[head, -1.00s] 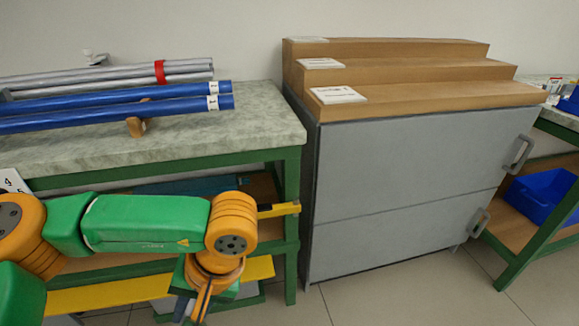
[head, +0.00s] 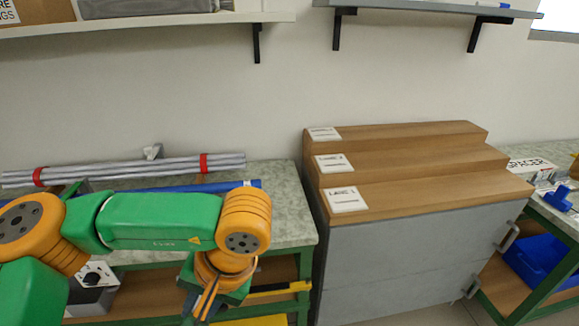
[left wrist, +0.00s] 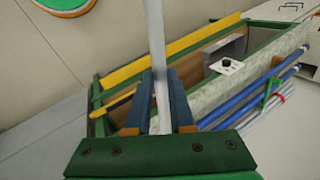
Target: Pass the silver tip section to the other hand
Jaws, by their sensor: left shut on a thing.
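My left gripper (head: 203,304) hangs low at the bottom of the head view, in front of the bench. In the left wrist view, its two dark fingers (left wrist: 160,84) are shut on a slim silver rod (left wrist: 157,30), which I take for the silver tip section. The rod runs up between the fingers and out of the top of that picture. In the head view I cannot make out the rod at the gripper. My right gripper is in neither view.
Silver rods with red bands (head: 120,172) and blue rods (head: 222,187) lie on the green-framed bench (head: 285,210). Right of it stands a grey cabinet (head: 410,255) with a stepped wooden top (head: 420,195) bearing lane cards. Wall shelves (head: 420,11) hang above.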

